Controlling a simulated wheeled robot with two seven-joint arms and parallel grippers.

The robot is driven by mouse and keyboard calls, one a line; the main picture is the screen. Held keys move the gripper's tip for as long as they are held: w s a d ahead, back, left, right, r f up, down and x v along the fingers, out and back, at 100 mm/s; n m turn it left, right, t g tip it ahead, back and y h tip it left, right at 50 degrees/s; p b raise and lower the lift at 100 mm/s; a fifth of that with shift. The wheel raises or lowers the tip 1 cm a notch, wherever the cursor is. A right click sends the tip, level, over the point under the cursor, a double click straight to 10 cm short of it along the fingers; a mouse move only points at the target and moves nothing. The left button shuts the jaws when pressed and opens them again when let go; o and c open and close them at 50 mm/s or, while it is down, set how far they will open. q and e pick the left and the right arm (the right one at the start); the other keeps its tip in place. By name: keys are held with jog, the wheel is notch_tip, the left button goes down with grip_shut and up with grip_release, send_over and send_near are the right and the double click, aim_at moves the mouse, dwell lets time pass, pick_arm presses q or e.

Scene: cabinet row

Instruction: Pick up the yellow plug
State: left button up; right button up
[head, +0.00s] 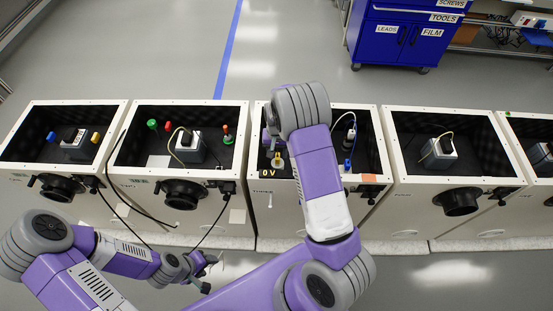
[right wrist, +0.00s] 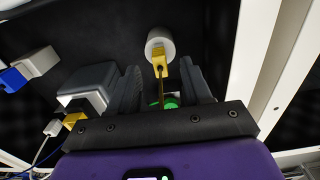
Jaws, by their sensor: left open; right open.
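The yellow plug (right wrist: 159,58) sits at a round white socket in the right wrist view, just beyond the gap between my right fingers. A yellow item (head: 278,161) at the front of the middle cabinet, near the 0 V label, looks like the same plug in the head view. My right gripper (right wrist: 160,92) is open, with a finger on either side of the view toward the plug and nothing clearly held. In the head view my right arm hides most of that gripper. My left gripper (head: 202,271) is open and empty, low in front of the cabinets.
The middle cabinet's walls (head: 383,150) enclose the space. A blue tool cart (head: 400,35) stands behind; floor there is clear.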

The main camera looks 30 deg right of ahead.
jog(key=f, duration=0.1)
jog(key=f+b, duration=0.1)
jog(key=f, duration=0.3)
jog(key=shift+w+d+f, duration=0.15)
jog(key=shift+w+d, duration=0.05)
jog(key=shift+d, duration=0.1)
grip_shut()
notch_tip(320, 180, up, 10)
jog(key=shift+r+p, duration=0.1)
jog(key=shift+p, duration=0.95)
notch_tip(320, 180, up, 4)
jog(key=p, duration=0.3)
send_over(278, 157)
